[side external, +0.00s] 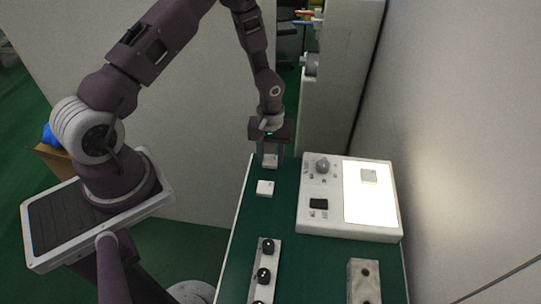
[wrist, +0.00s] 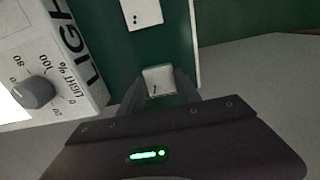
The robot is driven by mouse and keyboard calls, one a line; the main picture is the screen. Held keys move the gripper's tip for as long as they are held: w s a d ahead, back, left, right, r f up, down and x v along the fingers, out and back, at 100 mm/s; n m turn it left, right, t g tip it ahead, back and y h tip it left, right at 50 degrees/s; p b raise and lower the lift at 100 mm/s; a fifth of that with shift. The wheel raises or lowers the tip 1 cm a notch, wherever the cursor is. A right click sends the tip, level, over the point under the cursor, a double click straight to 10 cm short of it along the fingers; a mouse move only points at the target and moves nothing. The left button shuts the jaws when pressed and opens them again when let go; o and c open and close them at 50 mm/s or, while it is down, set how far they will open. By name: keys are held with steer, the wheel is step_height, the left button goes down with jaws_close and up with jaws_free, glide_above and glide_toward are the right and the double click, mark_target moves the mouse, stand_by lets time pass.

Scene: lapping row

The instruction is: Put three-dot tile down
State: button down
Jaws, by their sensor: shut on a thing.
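My gripper (side external: 270,164) is shut on a small white tile (side external: 270,159) at the far left end of the green bench. In the wrist view, this held tile (wrist: 158,78) sits between my two fingers (wrist: 160,88). A small dark mark shows near its edge, too small to count as dots. I cannot tell whether the held tile touches the bench or is just above it. A second white tile (side external: 265,188) lies flat on the bench just nearer the camera; it shows small dark marks in the wrist view (wrist: 142,13).
To the right stands a light box (side external: 318,220) with a knob (side external: 322,165), a black switch (side external: 318,204) and a lit panel (side external: 360,207) bearing another tile (side external: 369,176). A rail with black knobs (side external: 264,275) and a grey block with a hole (side external: 363,285) are nearer.

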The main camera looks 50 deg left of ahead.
steer(key=shift+f, duration=0.1)
steer(key=c, duration=0.9)
jaws_free()
steer(key=shift+o, duration=0.2)
step_height(320, 180, up, 12)
step_height(320, 180, up, 17)
steer(key=m+t+y, duration=0.1)
steer(key=m+t, duration=0.1)
steer(key=m, duration=0.2)
glide_above(271, 160)
steer(key=s+d, duration=0.3)
steer(key=s, duration=0.3)
steer(key=s+d+r+m+t, duration=0.1)
steer(key=s+d+r+m, duration=0.1)
steer(key=s, duration=0.5)
steer(key=s+d+r+m+t+h, duration=0.1)
steer(key=s+d+r+m+t, duration=0.1)
steer(key=s+r, duration=0.3)
steer(key=s+m, duration=0.1)
steer(key=s, duration=0.2)
steer(key=shift+s+r+t, duration=0.25)
steer(key=shift+s+t, duration=0.05)
